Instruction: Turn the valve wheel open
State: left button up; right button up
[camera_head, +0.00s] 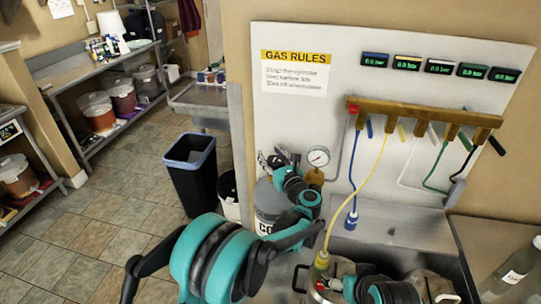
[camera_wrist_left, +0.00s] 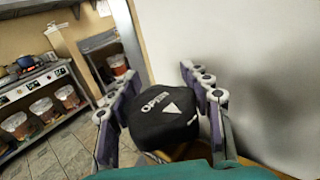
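The valve wheel (camera_wrist_left: 162,112) is black, with white "OPEN" lettering and a white triangle on its face. In the left wrist view it sits between the two fingers of my left gripper (camera_wrist_left: 164,100). The left finger overlaps its edge and the right finger is close to its other side; I cannot tell whether both press on it. In the head view my left gripper (camera_head: 283,160) is at the top of the grey gas cylinder (camera_head: 268,205), beside the round pressure gauge (camera_head: 318,156). The wheel is largely hidden there.
A steel sink (camera_head: 395,240) is at the lower right. A black bin (camera_head: 190,175) stands left of the cylinder.

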aim_at(281, 166)
pick_arm(q)
jog(key=shift+c, duration=0.8)
jog(key=shift+s+a+n+g+y, duration=0.15)
jog(key=shift+n+g+y, duration=0.25)
jog(key=shift+y, duration=0.25)
jog(key=shift+w+a+n+g+y, duration=0.15)
jog(key=shift+n+g+y, duration=0.15)
jog(key=shift+n+y, duration=0.3)
jog(key=shift+s, duration=0.1)
jog(key=o, duration=1.4)
jog(key=shift+s+d, duration=0.1)
jog(key=v, duration=0.7)
jog(key=shift+s, duration=0.15)
